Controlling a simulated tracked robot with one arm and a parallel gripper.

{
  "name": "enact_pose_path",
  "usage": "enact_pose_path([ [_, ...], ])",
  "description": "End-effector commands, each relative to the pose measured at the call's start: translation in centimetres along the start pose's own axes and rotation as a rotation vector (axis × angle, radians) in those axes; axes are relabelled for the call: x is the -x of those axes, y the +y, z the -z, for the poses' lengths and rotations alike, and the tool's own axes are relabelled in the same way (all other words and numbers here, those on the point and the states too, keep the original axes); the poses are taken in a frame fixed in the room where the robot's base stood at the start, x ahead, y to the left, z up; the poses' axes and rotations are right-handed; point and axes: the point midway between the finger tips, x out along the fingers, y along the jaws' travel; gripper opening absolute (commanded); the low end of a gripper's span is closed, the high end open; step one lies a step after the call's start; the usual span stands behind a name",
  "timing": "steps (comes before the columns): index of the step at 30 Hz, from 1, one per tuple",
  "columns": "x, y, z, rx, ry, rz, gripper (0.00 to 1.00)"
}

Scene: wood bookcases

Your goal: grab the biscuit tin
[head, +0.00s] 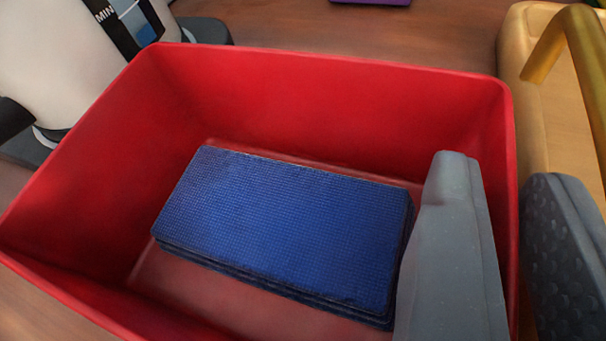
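A red, open-topped rectangular tin (335,95) fills most of the head view. It is the likeliest biscuit tin, but no label shows. A flat blue textured block or stack (285,225) lies on its floor. My gripper (508,172) is at the tin's right side with its grey fingers apart. The left finger is inside the tin, covering part of the right wall and the block's right end. The right finger is outside that wall. Red wall shows between the fingers, and I see no clear contact with both.
A white appliance (50,70) marked "MIN" with a dark base stands close at the upper left. A yellow-tan object with a gold handle (560,45) stands close on the right. A purple item (370,2) is at the top edge.

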Motion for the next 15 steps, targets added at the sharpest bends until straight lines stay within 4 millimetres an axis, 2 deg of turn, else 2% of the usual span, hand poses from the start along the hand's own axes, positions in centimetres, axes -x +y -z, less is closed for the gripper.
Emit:
enact_pose_path([
  [3, -1.12, 0.05, -0.21, 0.001, -0.003, -0.001, 0.14],
  [10, -1.16, 0.05, 0.00, 0.001, -0.001, -0.001, 0.14],
  [12, -1.15, 0.06, 0.01, 0.001, -0.001, -0.001, 0.00],
  [15, -1.15, 0.07, 0.02, 0.001, -0.001, -0.001, 0.00],
])
